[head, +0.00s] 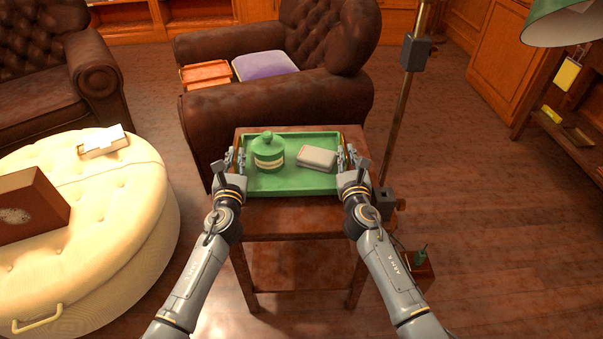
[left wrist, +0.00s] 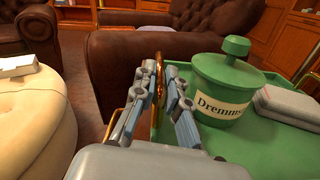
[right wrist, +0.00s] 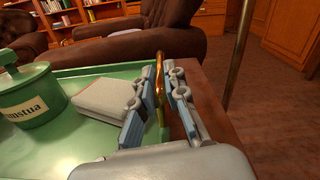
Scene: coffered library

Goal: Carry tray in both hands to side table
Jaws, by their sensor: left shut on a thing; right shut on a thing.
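The green tray (head: 292,184) is at the wooden side table (head: 285,222), over its top; I cannot tell if it rests fully on it. A green lidded jar (head: 269,156) with a paper label and a pale box (head: 317,159) are on the tray. My left gripper (head: 236,158) is shut on the tray's left brass handle, which shows in the left wrist view (left wrist: 158,85). My right gripper (head: 347,158) is shut on the right brass handle, seen in the right wrist view (right wrist: 161,85). Both jar and box are upright or flat.
A brown leather armchair (head: 205,118) stands right behind the table, with a purple cushion (head: 264,65) on it. A cream ottoman (head: 120,215) is at the left. A brass lamp pole (head: 399,110) rises close to the table's right side. Open floor (head: 480,230) lies further right.

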